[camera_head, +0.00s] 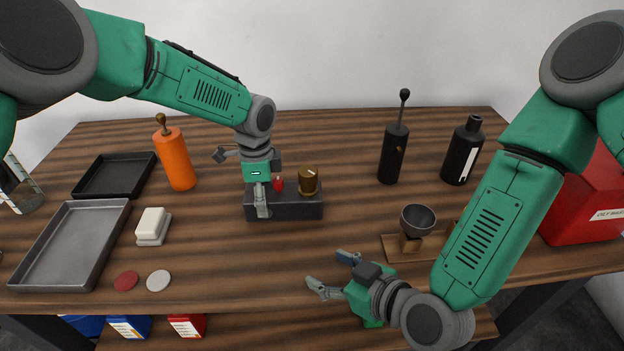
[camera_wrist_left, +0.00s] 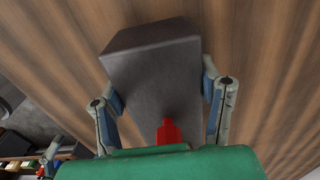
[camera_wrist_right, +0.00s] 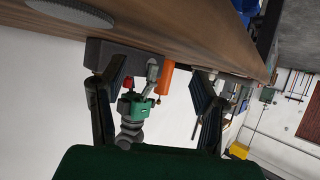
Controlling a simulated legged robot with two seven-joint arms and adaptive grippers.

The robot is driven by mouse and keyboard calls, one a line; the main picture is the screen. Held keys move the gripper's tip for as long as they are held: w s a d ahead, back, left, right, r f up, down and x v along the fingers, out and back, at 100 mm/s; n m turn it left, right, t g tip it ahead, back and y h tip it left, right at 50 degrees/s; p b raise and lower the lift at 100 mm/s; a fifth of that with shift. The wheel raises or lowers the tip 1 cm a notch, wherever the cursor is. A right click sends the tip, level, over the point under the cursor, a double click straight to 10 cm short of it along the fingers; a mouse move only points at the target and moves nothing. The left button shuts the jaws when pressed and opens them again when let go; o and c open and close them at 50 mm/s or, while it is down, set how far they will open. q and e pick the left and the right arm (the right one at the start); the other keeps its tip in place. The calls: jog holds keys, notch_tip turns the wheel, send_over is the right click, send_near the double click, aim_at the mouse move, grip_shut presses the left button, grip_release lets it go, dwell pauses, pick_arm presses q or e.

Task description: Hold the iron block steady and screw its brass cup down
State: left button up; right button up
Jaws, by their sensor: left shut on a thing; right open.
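The iron block (camera_head: 290,208) is a dark grey bar lying on the table. The brass cup (camera_head: 308,182) stands upright on its right part; I cannot tell how far down its thread sits. A small red part (camera_head: 278,184) stands left of the cup. My left gripper (camera_head: 261,197) is shut on the block's left part from above. In the left wrist view its fingers (camera_wrist_left: 162,90) lie on both sides of the block (camera_wrist_left: 150,70), with the red part (camera_wrist_left: 168,132) in front. My right gripper (camera_head: 328,270) is open and empty, nearer the front edge and apart from the block.
A funnel on a wooden stand (camera_head: 418,221) is right of the block. An orange bottle (camera_head: 174,158), a soap-like white block (camera_head: 152,222) and trays (camera_head: 70,245) are left. The table between the block and my right gripper is clear.

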aim_at(312, 180)
jog(key=w+r+m+t, duration=0.1)
jog(key=w+r+t+h, duration=0.1)
jog(key=w, duration=0.1)
jog(key=w+m+t, duration=0.1)
jog(key=shift+w+r+m+t, duration=0.3)
jog(key=shift+w+r, duration=0.05)
jog(key=shift+r, duration=0.05)
jog(key=w+a+r+m+t, duration=0.1)
jog(key=w, duration=0.3)
jog(key=w+a+r+m+t+h, duration=0.1)
jog(key=w+r, duration=0.1)
jog(key=w, duration=0.3)
jog(key=w+r+t+h, duration=0.1)
jog(key=w+t, duration=0.1)
jog(key=w, duration=0.3)
jog(key=shift+a+r+m, duration=0.15)
jog(key=shift+a+m, duration=0.25)
jog(key=c, duration=1.3)
